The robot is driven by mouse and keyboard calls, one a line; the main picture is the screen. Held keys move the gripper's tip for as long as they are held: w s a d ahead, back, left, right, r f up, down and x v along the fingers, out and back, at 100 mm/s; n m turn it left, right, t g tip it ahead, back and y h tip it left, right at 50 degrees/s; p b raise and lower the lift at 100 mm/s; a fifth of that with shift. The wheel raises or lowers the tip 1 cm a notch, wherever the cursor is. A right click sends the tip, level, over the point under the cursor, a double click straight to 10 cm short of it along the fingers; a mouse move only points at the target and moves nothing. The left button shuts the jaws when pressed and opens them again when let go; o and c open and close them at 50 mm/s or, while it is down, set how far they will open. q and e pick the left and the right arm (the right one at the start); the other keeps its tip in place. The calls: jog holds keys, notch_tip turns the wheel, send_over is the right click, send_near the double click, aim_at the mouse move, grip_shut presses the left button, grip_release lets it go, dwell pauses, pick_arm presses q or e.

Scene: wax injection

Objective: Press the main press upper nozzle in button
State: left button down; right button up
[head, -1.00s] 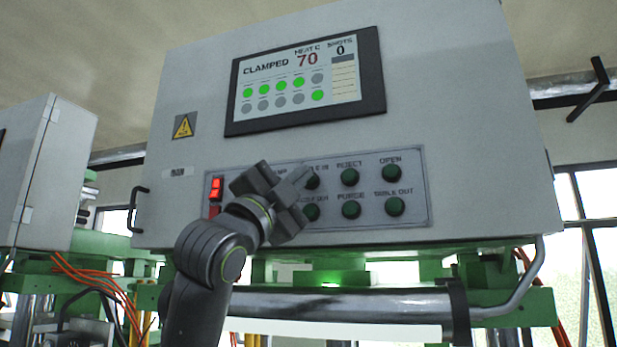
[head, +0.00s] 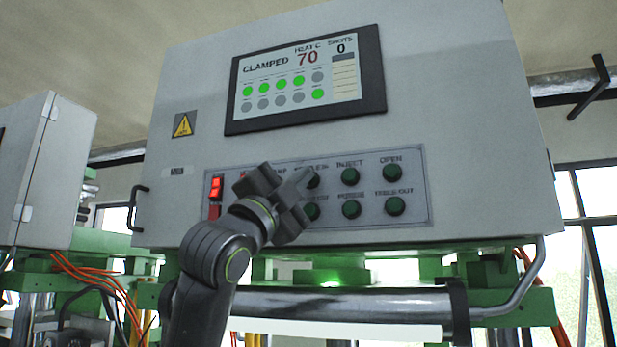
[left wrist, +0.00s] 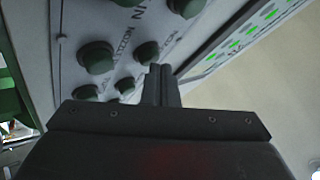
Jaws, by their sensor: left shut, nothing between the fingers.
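The press control panel (head: 412,222) carries two rows of round green buttons on a grey cabinet. The upper nozzle in button (head: 314,180) is in the top row, partly hidden by my left gripper (head: 304,178). My left gripper is shut and empty, its fingertips at the left edge of that button. In the left wrist view the shut fingertips (left wrist: 160,72) overlap the panel close to a green button (left wrist: 147,52). I cannot tell whether they touch it. My right gripper is out of view.
The inject button (head: 350,176) and open button (head: 392,174) lie to the right, the purge button (head: 351,209) below. A red lit switch (head: 216,187) is at the left. The screen (head: 305,80) above reads CLAMPED, 70 and 0.

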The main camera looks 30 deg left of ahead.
pick_arm(q)
jog(key=shift+w, duration=0.15)
dwell(0.5)
jog(key=shift+s+d+h, duration=0.15)
jog(key=shift+s+h, duration=0.15)
jog(key=shift+s, duration=0.45)
jog(key=s, duration=0.2)
jog(key=s+d+b, duration=0.1)
jog(key=s, duration=0.2)
dwell(0.7)
